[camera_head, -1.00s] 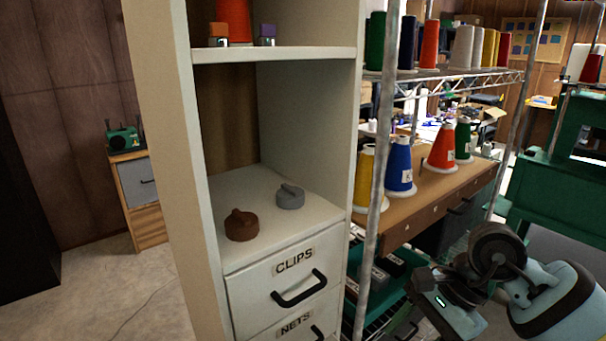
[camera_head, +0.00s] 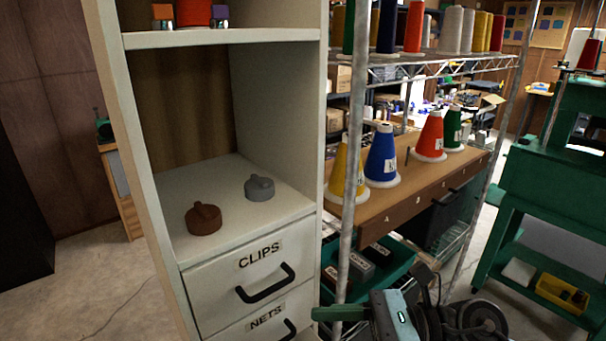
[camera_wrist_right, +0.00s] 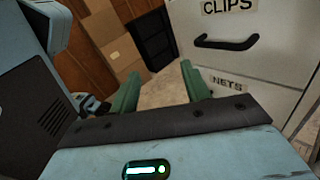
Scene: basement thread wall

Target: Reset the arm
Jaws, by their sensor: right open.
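My right arm comes in at the bottom of the head view, and its gripper (camera_head: 318,313) reaches left, low in front of the drawer cabinet. Only one green finger shows clearly there. In the right wrist view both green fingers of the gripper (camera_wrist_right: 161,74) stand apart with nothing between them. The floor and the cabinet's drawer fronts lie beyond the fingers. My left gripper is not in view.
The white cabinet (camera_head: 322,140) has CLIPS (camera_head: 215,290) and NETS drawers, both shut. A brown knob-like piece (camera_head: 203,220) and a grey one (camera_head: 259,188) sit on its shelf. Thread cones stand on a wire rack (camera_head: 357,150). A green machine (camera_head: 545,185) stands right.

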